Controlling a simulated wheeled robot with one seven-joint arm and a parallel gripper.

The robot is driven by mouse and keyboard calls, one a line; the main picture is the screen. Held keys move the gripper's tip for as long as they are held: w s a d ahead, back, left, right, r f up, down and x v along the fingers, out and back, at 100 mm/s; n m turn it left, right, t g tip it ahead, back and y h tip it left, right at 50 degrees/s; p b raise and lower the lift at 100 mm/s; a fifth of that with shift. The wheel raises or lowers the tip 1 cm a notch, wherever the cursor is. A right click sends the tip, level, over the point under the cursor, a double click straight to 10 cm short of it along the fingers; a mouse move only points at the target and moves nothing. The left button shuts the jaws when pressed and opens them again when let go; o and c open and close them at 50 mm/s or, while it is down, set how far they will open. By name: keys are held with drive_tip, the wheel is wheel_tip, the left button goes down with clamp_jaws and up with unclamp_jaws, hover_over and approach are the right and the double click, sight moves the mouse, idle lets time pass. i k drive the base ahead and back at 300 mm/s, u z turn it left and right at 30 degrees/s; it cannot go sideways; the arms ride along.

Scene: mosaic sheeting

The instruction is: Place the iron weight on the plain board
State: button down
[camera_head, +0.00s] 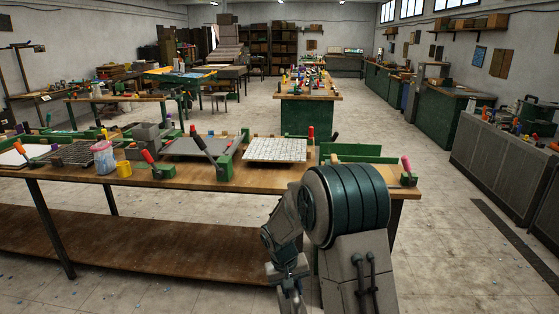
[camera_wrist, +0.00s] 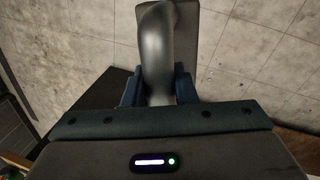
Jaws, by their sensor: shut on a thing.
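My gripper (camera_wrist: 158,92) is shut on a smooth grey metal handle, which I take to be the iron weight (camera_wrist: 157,45). A flat grey block shows behind the handle in the wrist view. In the head view my gripper hangs low in front of the bench, at the picture's bottom edge, and the held weight is mostly cut off there. Several boards lie on the bench. A plain grey board (camera_head: 187,147) lies near the middle, a white tiled board (camera_head: 277,150) right of it, a dark gridded board (camera_head: 72,154) further left, and a pale board (camera_head: 14,156) at the far left.
The wooden bench (camera_head: 230,181) carries green clamps with red and black handles, a clear tub (camera_head: 103,157), a yellow cup (camera_head: 123,169) and stacked grey blocks (camera_head: 147,136). A lower shelf (camera_head: 130,238) runs below. The floor in front is clear.

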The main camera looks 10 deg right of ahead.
sight(276, 151)
drive_tip(key=u, duration=0.9)
drive_tip(key=i, duration=1.3)
drive_tip(key=z, duration=1.1)
drive_tip(key=i, duration=0.35)
drive_tip(key=z, duration=0.3)
